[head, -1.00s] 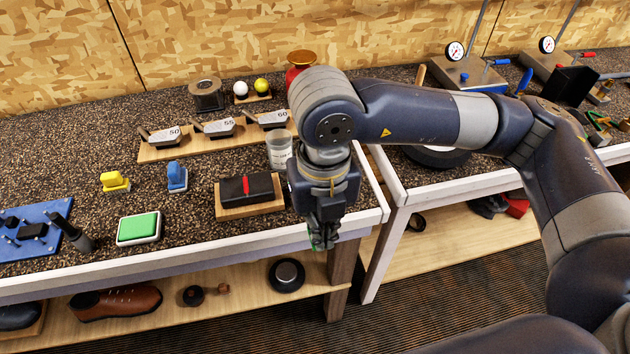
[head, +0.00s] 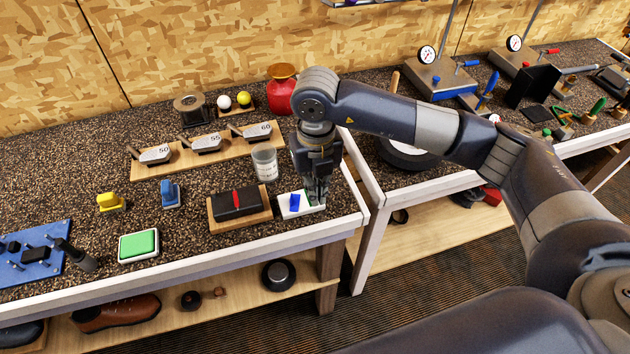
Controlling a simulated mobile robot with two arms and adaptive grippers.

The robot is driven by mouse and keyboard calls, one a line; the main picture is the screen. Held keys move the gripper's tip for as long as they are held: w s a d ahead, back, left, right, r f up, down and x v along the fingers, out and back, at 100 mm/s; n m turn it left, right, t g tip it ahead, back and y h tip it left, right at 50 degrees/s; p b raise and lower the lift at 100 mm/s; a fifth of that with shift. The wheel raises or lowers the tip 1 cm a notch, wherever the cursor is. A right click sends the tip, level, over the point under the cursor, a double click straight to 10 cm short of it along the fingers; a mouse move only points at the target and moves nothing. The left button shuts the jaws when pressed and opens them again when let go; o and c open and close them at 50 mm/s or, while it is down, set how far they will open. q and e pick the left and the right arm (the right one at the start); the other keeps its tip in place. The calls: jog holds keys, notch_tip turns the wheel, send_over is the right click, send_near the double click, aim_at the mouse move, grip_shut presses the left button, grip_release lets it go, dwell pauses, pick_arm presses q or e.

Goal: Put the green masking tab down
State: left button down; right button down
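My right gripper (head: 317,202) points down over the right end of a small white tray (head: 287,212) near the bench's front right corner. A blue tab (head: 295,202) lies on the tray, just left of the fingers. I cannot make out the green masking tab; the fingers hide that end of the tray. Whether the fingers are open or shut is too small to tell. My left gripper is out of view.
A black block with a red strip (head: 238,203) sits on a wooden base left of the tray. A clear cup (head: 264,163) stands behind. A green-topped pad (head: 138,245) lies farther left. The bench's white front edge (head: 265,240) runs close by.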

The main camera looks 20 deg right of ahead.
jog(key=w, duration=0.2)
jog(key=shift+w+d+f+p, duration=0.15)
jog(key=shift+w+d+p, duration=0.15)
jog(key=shift+w+d, duration=0.05)
jog(key=shift+f+p, duration=0.25)
jog(key=shift+p, duration=0.1)
notch_tip(320, 180, down, 2)
jog(key=shift+f+p, duration=0.15)
jog(key=shift+p, duration=0.55)
jog(key=shift+f, duration=0.35)
jog(key=shift+f+b, duration=0.2)
jog(key=shift+b, duration=0.1)
jog(key=c, duration=1.8)
grip_release()
